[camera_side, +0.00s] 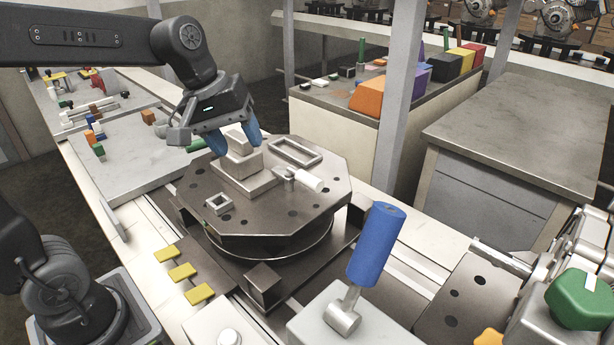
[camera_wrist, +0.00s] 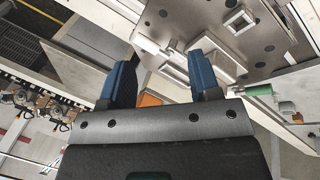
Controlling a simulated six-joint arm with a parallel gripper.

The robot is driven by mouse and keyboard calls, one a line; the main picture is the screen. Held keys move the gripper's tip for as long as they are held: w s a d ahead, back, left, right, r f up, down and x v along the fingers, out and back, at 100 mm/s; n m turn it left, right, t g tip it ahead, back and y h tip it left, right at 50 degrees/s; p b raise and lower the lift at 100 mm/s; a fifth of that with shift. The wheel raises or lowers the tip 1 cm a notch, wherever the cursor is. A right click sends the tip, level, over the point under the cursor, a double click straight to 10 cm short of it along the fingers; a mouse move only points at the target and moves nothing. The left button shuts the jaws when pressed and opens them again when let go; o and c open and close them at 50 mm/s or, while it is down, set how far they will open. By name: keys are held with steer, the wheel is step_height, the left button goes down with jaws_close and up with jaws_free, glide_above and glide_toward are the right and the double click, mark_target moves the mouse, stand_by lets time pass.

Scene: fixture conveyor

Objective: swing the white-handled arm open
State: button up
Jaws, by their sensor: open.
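The arm with a white cylindrical handle (camera_side: 309,181) sits on the right part of the dark octagonal plate (camera_side: 265,222), lying low with its handle pointing right toward the rim. The white handle also shows in the wrist view (camera_wrist: 146,44), beyond the fingertips. My gripper (camera_side: 236,138) is open, with its blue fingertips at the stepped grey block (camera_side: 242,170) on the plate, left of and behind the handle. In the side view I cannot tell whether they touch the block. In the wrist view the blue fingers (camera_wrist: 162,78) are wide apart, and nothing is clearly held between them.
A rectangular frame (camera_side: 297,151) and a small square frame (camera_side: 218,204) stand on the plate. A blue-handled lever (camera_side: 377,245) rises in front of the plate. Yellow tabs (camera_side: 183,271) lie at the front left. A grey post (camera_side: 400,100) stands behind the plate's right side.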

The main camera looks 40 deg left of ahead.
mark_target(308, 176)
steer(key=w+a+f+n+g+h, duration=0.1)
steer(key=w+a+f+n, duration=0.1)
steer(key=w+n, duration=0.4)
steer(key=w+a+f+n+h, duration=0.2)
steer(key=w+a+n, duration=0.1)
steer(key=w, duration=0.5)
steer(key=x, duration=1.3)
steer(key=shift+f, duration=0.3)
steer(key=shift+c, duration=0.4)
jaws_close()
